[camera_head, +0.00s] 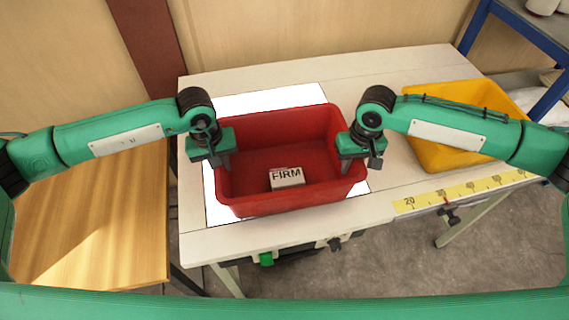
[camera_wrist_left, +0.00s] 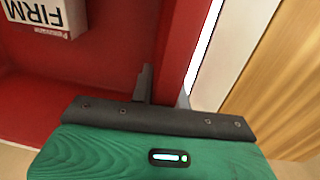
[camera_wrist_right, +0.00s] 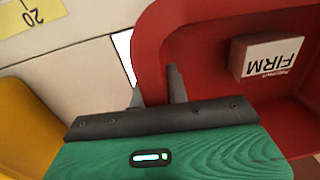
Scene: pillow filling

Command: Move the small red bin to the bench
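The small red bin (camera_head: 290,122) is at the middle of the pale bench (camera_head: 390,180), over a white sheet (camera_head: 215,190). I cannot tell whether it rests on the sheet or hangs just above it. A white box marked FIRM (camera_head: 287,177) lies inside it. My left gripper (camera_head: 221,160) is closed across the bin's left wall; its inner finger shows in the left wrist view (camera_wrist_left: 145,85), its outer finger is mostly hidden. My right gripper (camera_head: 357,162) is closed across the right wall, one finger on each side in the right wrist view (camera_wrist_right: 157,90).
A yellow bin (camera_head: 425,155) stands right of the red bin. A yellow measuring strip (camera_head: 465,192) runs along the bench's front right edge. A bare wooden table (camera_head: 90,225) is at left. A blue-framed shelf (camera_head: 525,30) stands at the far right.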

